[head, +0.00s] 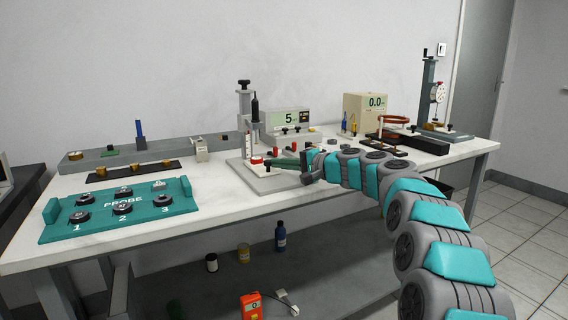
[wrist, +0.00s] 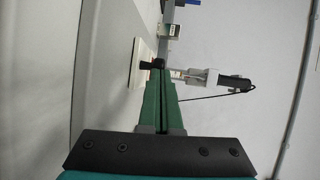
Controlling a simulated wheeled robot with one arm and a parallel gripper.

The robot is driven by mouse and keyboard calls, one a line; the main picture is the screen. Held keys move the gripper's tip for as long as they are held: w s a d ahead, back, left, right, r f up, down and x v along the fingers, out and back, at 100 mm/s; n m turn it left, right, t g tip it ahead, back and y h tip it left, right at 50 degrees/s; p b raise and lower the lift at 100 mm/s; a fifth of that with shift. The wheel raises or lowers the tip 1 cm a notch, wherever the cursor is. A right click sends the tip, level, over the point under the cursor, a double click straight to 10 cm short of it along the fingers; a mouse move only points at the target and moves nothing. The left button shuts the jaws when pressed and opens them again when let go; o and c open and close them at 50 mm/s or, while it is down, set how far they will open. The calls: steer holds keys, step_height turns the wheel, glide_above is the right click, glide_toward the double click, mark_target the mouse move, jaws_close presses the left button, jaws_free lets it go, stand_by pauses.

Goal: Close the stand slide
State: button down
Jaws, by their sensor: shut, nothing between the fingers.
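The stand (head: 243,110) is near the middle of the bench, with an upright grey column, a black top knob and a dark probe body on its right side. A red-and-white part (head: 256,160) sits low at its front, above the light grey base (head: 270,184). My gripper (head: 270,164) is low beside the stand, its green fingers shut and pointing left. In the wrist view my gripper (wrist: 158,76) has its fingertips against or just short of a small black knob (wrist: 157,65); I cannot tell whether they touch. The slide's position is unclear.
A teal probe tray (head: 115,228) with several round black pieces lies at the left. A display reading 5 (head: 288,121) stands behind the stand. A coil apparatus (head: 408,130) and a dial gauge stand (head: 432,95) are at the right. The bench front between tray and stand is clear.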

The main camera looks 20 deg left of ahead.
steer(key=shift+a+f, duration=0.1)
stand_by(0.3)
steer(key=shift+d, duration=0.25)
steer(key=b+v, duration=0.3)
steer(key=v, duration=1)
steer(key=s+d+f+n+g+h, duration=0.1)
steer(key=s+d+f+h, duration=0.2)
steer(key=s, duration=0.5)
steer(key=s+d+f+n+g+h, duration=0.1)
steer(key=s+d+f+h, duration=0.15)
steer(key=s+f, duration=0.4)
steer(key=s+d+f+n+g+h, duration=0.1)
steer(key=s+d+f+h, duration=0.2)
steer(key=s, duration=0.7)
steer(key=s+d+f+h, duration=0.2)
steer(key=s+d+f, duration=0.3)
steer(key=s+d, duration=0.3)
steer(key=s+d+f+g+h, duration=0.1)
steer(key=s+d+f+h, duration=0.2)
steer(key=s+d, duration=0.6)
steer(key=s+d+f+g+h, duration=0.1)
steer(key=s+d+f+h, duration=0.1)
steer(key=s+d+f, duration=0.4)
steer(key=s+d, duration=0.2)
steer(key=shift+s+d+f, duration=0.2)
steer(key=shift+s+f, duration=0.15)
steer(key=shift+w+a+h, duration=0.1)
steer(key=shift+h, duration=0.15)
